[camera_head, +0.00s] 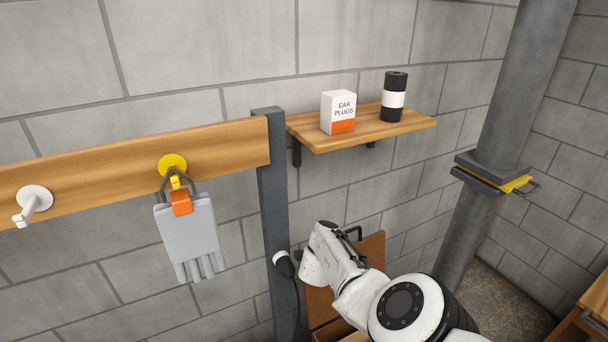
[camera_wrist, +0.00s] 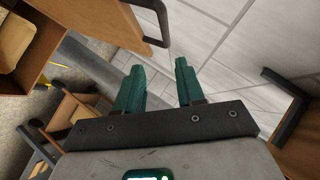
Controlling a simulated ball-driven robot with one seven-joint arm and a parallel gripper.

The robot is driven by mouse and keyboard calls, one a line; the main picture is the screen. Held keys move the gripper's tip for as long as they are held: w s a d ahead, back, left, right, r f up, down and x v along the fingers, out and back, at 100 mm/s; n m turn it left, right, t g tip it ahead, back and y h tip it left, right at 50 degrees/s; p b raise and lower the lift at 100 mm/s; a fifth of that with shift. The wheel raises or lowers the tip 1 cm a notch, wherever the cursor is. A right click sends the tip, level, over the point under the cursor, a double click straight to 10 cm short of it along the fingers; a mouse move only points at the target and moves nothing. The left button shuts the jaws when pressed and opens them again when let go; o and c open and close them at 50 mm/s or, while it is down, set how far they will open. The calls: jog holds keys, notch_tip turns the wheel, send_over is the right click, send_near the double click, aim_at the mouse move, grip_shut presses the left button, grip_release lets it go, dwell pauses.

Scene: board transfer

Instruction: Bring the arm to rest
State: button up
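My white arm reaches in from the bottom right of the head view, bent in front of the wall. My gripper shows in the wrist view (camera_wrist: 160,68), with two green fingers standing apart. Nothing is held between them; the grey block wall shows through the gap. In the head view the fingers cannot be made out behind the arm.
A grey glove (camera_head: 188,238) hangs from a yellow hook (camera_head: 172,163) on a wooden rail (camera_head: 105,172). A white hook (camera_head: 34,200) is empty. A shelf (camera_head: 400,128) holds an ear plugs box (camera_head: 339,112) and black-and-white can (camera_head: 394,97). A grey pillar (camera_head: 520,90) stands right.

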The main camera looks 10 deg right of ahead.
jog(key=s+d+f+n+t+y+b, duration=0.1)
jog(key=s+d+f+n+t, duration=0.15)
jog(key=d, duration=0.45)
jog(key=s+d+f+n+t+b, duration=0.1)
jog(key=d+f+n, duration=0.25)
jog(key=d, duration=0.45)
jog(key=s+d+f+n+y, duration=0.2)
jog(key=s+f+n+y, duration=0.25)
jog(key=s, duration=0.35)
jog(key=s+a+n+g+b, duration=0.1)
jog(key=s+a+n+g, duration=0.2)
jog(key=s, duration=1.9)
jog(key=s+a+r+n+g+y+b, duration=0.1)
jog(key=s+a+n+g, duration=0.3)
jog(key=s, duration=1.8)
jog(key=a+g+b, duration=0.1)
jog(key=a+g, duration=0.2)
jog(key=g, duration=0.2)
jog(key=shift+s+g, duration=0.25)
jog(key=shift+g, duration=0.1)
jog(key=shift+a, duration=0.1)
